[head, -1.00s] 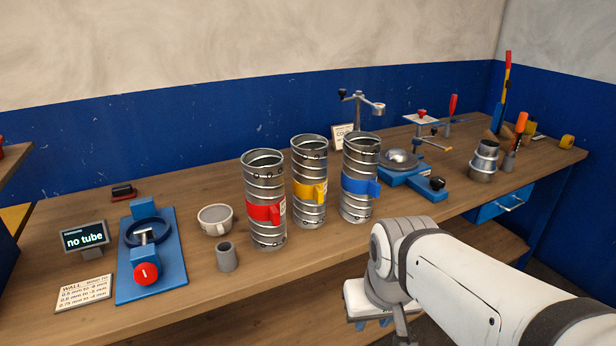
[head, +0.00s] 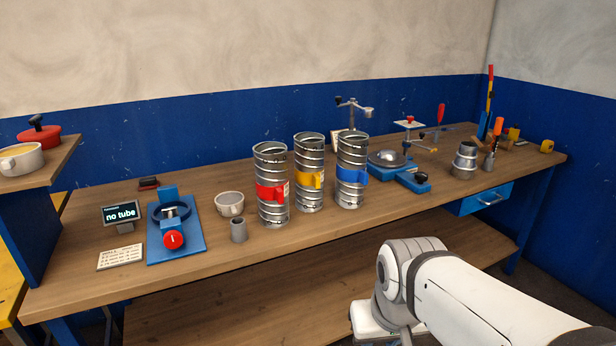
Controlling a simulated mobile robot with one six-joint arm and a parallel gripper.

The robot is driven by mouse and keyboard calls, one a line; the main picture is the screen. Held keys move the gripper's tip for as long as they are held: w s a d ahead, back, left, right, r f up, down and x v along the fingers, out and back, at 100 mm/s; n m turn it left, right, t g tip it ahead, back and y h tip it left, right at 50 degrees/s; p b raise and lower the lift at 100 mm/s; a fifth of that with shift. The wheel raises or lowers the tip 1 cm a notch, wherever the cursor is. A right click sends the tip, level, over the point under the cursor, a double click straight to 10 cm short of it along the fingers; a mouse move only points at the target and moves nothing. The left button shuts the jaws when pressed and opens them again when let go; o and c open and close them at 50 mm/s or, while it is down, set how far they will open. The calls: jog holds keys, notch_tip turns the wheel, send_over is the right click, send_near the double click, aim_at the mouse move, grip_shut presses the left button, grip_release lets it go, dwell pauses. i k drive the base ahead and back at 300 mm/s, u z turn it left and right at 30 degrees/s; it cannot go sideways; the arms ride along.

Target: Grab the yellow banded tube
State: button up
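The yellow banded tube (head: 309,196) is a ribbed metal spiral tube with a yellow band and tab around its middle. It stands upright on the wooden bench (head: 330,232), open end up. A red banded tube (head: 271,205) stands close on its left and a blue banded tube (head: 351,186) close on its right. The red one partly overlaps it in the picture. My gripper (head: 372,322) is at the bottom edge of the head view, in front of and lower than the bench top, well apart from the tubes. Its fingers are cut off or hidden.
A blue fixture (head: 395,172) is to the right. The bench front before the tubes is clear.

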aim_at(309, 148)
jog(key=u, duration=0.15)
jog(key=i, duration=0.9)
jog(key=z, duration=0.05)
